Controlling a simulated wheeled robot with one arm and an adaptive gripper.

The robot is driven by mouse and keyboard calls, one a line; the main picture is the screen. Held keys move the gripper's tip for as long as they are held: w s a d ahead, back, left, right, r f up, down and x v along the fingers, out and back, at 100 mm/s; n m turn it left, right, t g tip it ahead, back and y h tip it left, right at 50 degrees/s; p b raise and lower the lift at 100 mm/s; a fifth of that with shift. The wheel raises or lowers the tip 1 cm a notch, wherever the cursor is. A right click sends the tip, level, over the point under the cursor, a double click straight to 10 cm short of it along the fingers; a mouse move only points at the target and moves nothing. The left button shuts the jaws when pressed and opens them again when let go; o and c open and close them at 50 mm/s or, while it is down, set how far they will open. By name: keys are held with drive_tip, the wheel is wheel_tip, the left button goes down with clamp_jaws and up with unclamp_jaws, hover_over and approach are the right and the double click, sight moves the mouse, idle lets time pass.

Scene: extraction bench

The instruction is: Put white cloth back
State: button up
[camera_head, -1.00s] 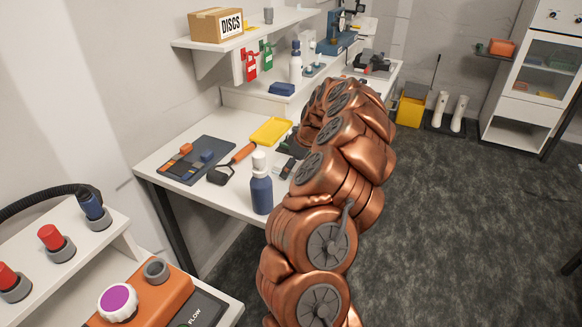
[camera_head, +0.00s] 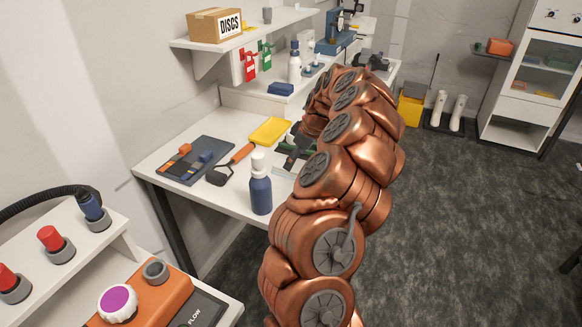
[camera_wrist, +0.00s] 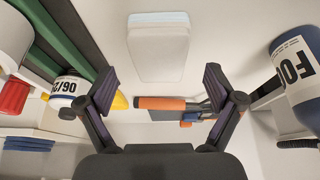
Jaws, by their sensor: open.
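A white, rounded, flat block that looks like the folded white cloth (camera_wrist: 158,50) lies on a pale surface in the wrist view, with a faint bluish edge at its top. My gripper (camera_wrist: 160,78) is open, its two dark fingers spread to the left and right below the cloth in the picture. Nothing is between the fingertips, and the cloth is apart from them. In the head view my copper arm reaches over the bench, and I cannot make out the white cloth there.
A dark blue spray bottle (camera_head: 261,190) stands at the bench's front edge; a labelled blue bottle (camera_wrist: 300,72) shows at right in the wrist view. An orange-handled tool (camera_head: 243,153), a dark tray (camera_head: 196,160) and a yellow tray (camera_head: 270,131) lie on the bench. A blue folded cloth (camera_head: 281,88) sits behind.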

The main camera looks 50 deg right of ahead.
drive_tip(key=shift+b+v, duration=0.35)
drive_tip(key=shift+v, duration=1.6)
drive_tip(key=shift+s, duration=0.1)
drive_tip(key=shift+a+f, duration=0.1)
